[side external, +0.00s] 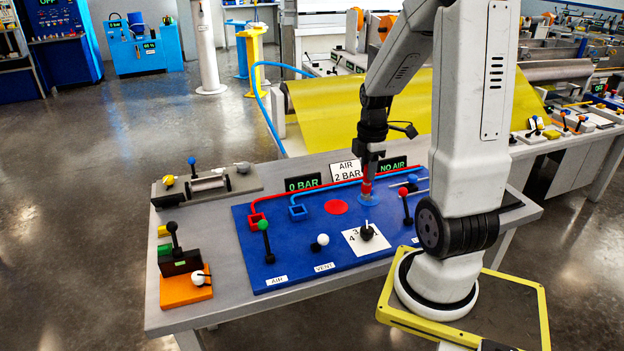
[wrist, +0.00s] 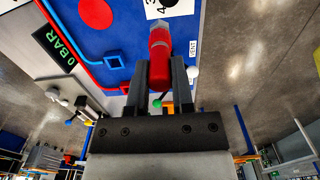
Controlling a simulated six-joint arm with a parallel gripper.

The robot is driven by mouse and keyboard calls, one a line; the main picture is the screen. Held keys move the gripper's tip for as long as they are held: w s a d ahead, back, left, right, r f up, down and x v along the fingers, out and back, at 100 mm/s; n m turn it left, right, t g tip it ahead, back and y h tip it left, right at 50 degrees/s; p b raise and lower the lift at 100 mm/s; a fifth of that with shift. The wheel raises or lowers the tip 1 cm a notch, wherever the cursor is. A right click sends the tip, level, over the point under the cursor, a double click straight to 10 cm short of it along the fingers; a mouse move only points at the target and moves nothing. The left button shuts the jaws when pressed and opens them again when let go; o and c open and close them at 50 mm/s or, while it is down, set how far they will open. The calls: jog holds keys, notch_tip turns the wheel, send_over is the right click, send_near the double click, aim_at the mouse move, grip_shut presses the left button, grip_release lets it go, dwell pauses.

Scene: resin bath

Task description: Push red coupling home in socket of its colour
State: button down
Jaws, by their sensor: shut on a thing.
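In the wrist view my gripper (wrist: 161,66) is shut on the coupling (wrist: 160,46), one finger on each side, with a pale end showing beyond the red body. The square red socket (side external: 257,218) is at the panel's left, on a red pipe. The square blue socket (side external: 298,212) is beside it. The coupling is well to the right of both sockets.
The green-knobbed lever (side external: 264,226), white-knobbed lever (side external: 322,240), black selector (side external: 367,232) and red-knobbed lever (side external: 405,193) stand in front. Displays, including 0 BAR (side external: 303,184), stand behind.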

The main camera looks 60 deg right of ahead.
dwell(0.7)
jog(key=shift+w+a, duration=0.25)
jog(key=shift+w, duration=0.25)
jog(key=w+a, duration=1.1)
jog(key=w, duration=0.2)
jog(key=shift+w+a+r, duration=0.15)
jog(key=shift+w+a, duration=0.05)
jog(key=shift+a, duration=0.1)
jog(key=shift+w, duration=0.1)
jog(key=w+d+f, duration=0.4)
jog(key=w+f, duration=0.5)
jog(key=w, duration=0.3)
jog(key=shift+w+f, duration=0.15)
jog(key=shift+w, duration=0.2)
